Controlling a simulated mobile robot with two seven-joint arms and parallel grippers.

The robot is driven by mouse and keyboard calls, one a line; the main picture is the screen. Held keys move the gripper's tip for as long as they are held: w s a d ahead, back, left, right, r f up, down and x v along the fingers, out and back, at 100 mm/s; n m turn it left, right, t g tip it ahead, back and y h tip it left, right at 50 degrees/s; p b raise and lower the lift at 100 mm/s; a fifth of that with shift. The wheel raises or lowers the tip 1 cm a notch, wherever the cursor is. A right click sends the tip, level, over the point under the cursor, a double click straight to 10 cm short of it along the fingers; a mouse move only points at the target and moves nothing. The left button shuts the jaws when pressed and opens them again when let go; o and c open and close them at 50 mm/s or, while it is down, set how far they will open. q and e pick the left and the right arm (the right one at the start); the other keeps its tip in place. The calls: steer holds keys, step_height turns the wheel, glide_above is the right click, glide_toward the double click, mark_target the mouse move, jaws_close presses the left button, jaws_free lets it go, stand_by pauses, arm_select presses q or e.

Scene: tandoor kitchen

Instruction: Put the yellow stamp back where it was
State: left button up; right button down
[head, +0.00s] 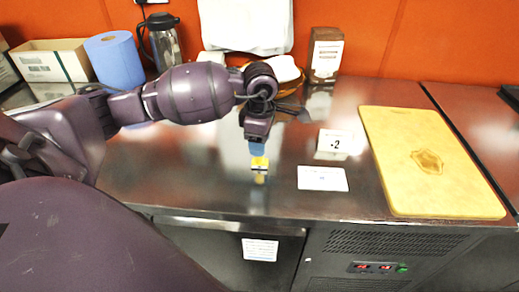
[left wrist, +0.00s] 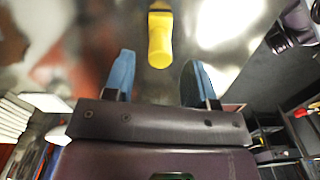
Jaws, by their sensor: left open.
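The yellow stamp (head: 260,162) is on the steel counter (head: 210,180), near its front edge and directly below my left gripper. It has a dark band. My left gripper (head: 257,149) points down with blue fingertips, very close to the stamp. In the left wrist view the stamp (left wrist: 160,38) lies just beyond the open fingertips of the left gripper (left wrist: 157,62), in line with the gap between them. Whether the fingers touch it I cannot tell. My right gripper is not in view.
A white card (head: 322,178) lies right of the stamp, with a small "-2" sign (head: 334,141) behind it. A yellow cutting board (head: 425,160) is farther right. A blue paper roll (head: 115,60), a jug (head: 162,42) and a dark box (head: 325,55) stand at the back.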

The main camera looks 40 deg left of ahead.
arm_select(q)
step_height(320, 180, up, 8)
steer(key=shift+r, duration=0.15)
stand_by(0.7)
